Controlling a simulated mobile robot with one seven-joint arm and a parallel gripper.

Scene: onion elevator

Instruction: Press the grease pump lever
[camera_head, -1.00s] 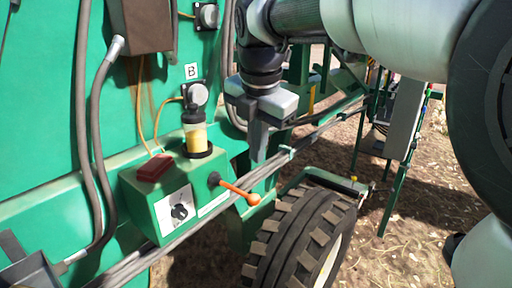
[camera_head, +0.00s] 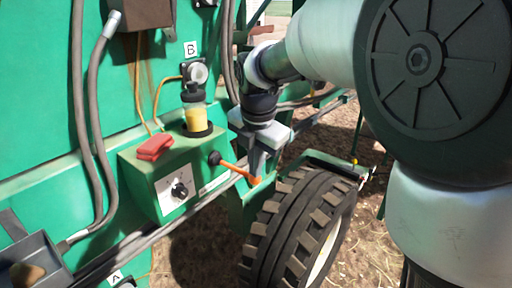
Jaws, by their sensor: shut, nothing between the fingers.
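The grease pump is a green box (camera_head: 150,182) with a black knob and a white plate on its front. A clear reservoir (camera_head: 194,117) with yellow grease stands on its top. The pump lever (camera_head: 232,168) is a thin orange rod that slopes down to the right from a black pivot on the box's right side. My gripper (camera_head: 258,172) is shut and empty and points down. Its fingertips overlap the lever's outer end in the picture. I cannot tell whether they touch it.
A large black tyre (camera_head: 288,222) lies just right of and below the lever. Grey hoses (camera_head: 96,130) run down the green machine wall at left. Dry ground shows at the right.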

